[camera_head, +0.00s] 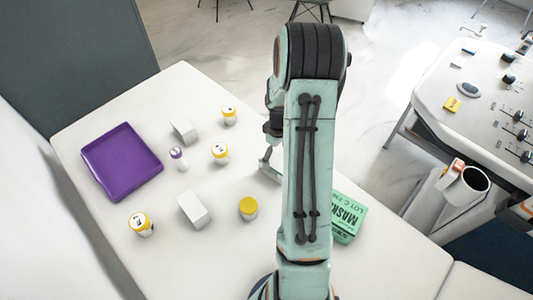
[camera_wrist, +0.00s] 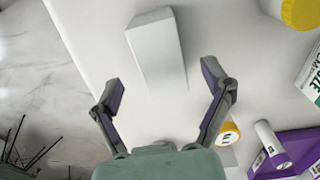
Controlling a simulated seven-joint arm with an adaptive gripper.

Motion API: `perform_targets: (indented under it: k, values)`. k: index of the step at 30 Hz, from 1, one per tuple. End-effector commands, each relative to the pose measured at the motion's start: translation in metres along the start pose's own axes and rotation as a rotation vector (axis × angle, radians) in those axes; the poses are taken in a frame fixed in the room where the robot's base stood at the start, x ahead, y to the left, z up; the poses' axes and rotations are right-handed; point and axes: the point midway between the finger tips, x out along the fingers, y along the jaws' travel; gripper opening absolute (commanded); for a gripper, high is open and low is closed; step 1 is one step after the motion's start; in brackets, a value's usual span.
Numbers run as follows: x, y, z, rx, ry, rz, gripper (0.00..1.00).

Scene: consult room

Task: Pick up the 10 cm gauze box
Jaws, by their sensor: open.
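A plain pale box (camera_wrist: 155,50) lies on the white table ahead of my gripper (camera_wrist: 168,90) in the wrist view. My gripper is open and empty, with its fingers apart and the box a little beyond the tips. In the head view my gripper (camera_head: 269,165) is partly hidden by my arm. Two pale boxes show there, one at the back (camera_head: 185,131) and a larger one nearer the front (camera_head: 194,210). No size lettering is readable on any of them, and I cannot tell which box the wrist view shows.
A purple tray (camera_head: 122,162) lies on the left. Yellow-banded containers (camera_head: 220,153) and a small purple-topped vial (camera_head: 178,157) stand near the pale boxes. A green mask box (camera_head: 347,218) sits right of my arm.

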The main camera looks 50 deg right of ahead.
Motion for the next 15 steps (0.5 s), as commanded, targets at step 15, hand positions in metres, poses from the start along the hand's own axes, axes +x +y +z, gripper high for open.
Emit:
perform_targets:
  k: [15]
  values:
    - [0.058, -0.001, -0.001, -0.002, 0.000, 0.002, 0.79]
